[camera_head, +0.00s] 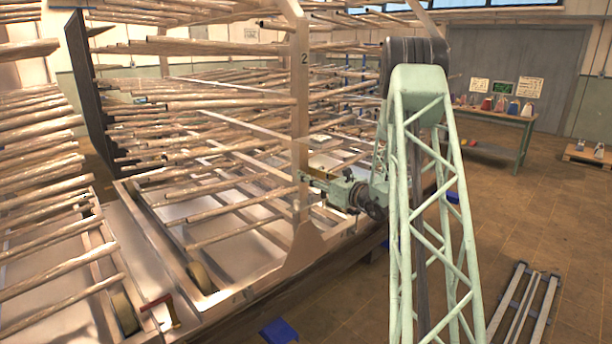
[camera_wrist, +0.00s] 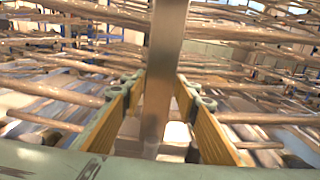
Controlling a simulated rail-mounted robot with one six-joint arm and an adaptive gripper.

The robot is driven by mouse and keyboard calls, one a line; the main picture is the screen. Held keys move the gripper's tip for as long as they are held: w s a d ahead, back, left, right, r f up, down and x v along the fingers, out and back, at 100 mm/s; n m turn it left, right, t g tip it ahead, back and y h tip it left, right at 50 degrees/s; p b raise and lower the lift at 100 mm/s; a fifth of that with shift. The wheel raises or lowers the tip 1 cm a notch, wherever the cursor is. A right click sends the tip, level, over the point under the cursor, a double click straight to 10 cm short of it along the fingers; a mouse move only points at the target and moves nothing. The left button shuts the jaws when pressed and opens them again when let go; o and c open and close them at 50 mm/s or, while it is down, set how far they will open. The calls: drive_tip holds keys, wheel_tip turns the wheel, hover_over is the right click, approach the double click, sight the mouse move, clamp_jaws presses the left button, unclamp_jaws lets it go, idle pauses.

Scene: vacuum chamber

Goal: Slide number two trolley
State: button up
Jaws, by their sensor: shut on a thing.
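The number two trolley (camera_head: 299,90) is a pale metal rack with many horizontal rods. Its upright post carries the mark "2" near the top. My gripper (camera_head: 308,176) is at the lower part of this post, at the end of my green lattice arm. In the wrist view the post (camera_wrist: 164,75) stands upright between the two yellow-faced fingers of my gripper (camera_wrist: 158,125). The fingers are shut on the post. Their contact with it is partly hidden in the head view.
Another rodded rack (camera_head: 40,150) stands close on the left. A red-handled part (camera_head: 160,308) sits on the front rail. A workbench (camera_head: 500,113) with bottles stands at the back right. Metal rails (camera_head: 525,305) lie on the floor at front right. The brown floor between is mostly clear.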

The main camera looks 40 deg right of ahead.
drive_tip(key=s, duration=0.4)
drive_tip(key=shift+s+d, duration=0.2)
drive_tip(key=shift+c, duration=0.2)
drive_tip(key=s, duration=0.3)
drive_tip(key=shift+s+d+r+b, duration=0.1)
drive_tip(key=shift+s+b, duration=0.2)
drive_tip(key=shift+b, duration=0.05)
drive_tip(key=shift+w, duration=0.1)
drive_tip(key=o, duration=0.7)
drive_tip(key=shift+w, duration=0.1)
drive_tip(key=o, duration=0.5)
drive_tip(key=shift+c, duration=0.2)
drive_tip(key=shift+s, duration=0.25)
